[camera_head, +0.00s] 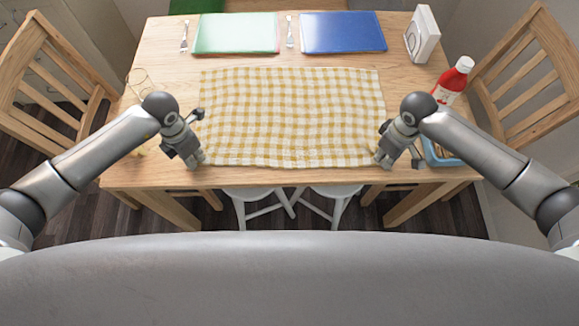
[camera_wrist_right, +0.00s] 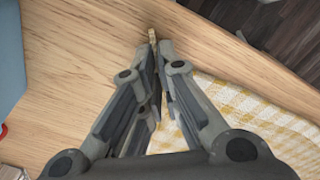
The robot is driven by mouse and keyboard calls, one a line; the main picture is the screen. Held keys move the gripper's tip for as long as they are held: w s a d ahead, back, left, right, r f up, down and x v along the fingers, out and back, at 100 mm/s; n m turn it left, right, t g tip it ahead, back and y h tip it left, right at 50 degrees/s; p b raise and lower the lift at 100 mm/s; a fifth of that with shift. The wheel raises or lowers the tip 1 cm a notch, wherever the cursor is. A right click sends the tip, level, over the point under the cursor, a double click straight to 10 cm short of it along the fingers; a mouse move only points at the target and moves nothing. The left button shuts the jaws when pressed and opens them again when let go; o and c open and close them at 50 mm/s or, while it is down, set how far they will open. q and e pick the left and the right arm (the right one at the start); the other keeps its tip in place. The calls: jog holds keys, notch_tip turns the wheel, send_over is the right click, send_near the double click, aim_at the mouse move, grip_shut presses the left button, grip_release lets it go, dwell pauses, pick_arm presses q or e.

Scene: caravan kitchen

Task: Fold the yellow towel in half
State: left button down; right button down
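The yellow-and-white checked towel (camera_head: 290,115) lies spread flat on the wooden table, its near edge close to the table's front edge. My left gripper (camera_head: 200,160) is at the towel's near left corner and hides it. I cannot tell whether its fingers are open or shut. My right gripper (camera_head: 381,160) is at the near right corner. In the right wrist view the right gripper (camera_wrist_right: 154,47) has its fingertips close together, with a small yellowish bit of cloth showing between and past them. The towel (camera_wrist_right: 240,108) extends to the right there.
A green board (camera_head: 236,33) and a blue board (camera_head: 343,32) lie behind the towel, with forks beside them. A white box (camera_head: 422,35), a red-and-white bottle (camera_head: 453,80) and a blue tray (camera_head: 440,153) stand at the right. A clear glass (camera_head: 140,80) is at the left.

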pick_arm(q)
jog(key=shift+a, duration=0.1)
pick_arm(e)
jog(key=shift+s+d, duration=0.1)
jog(key=shift+d, duration=0.05)
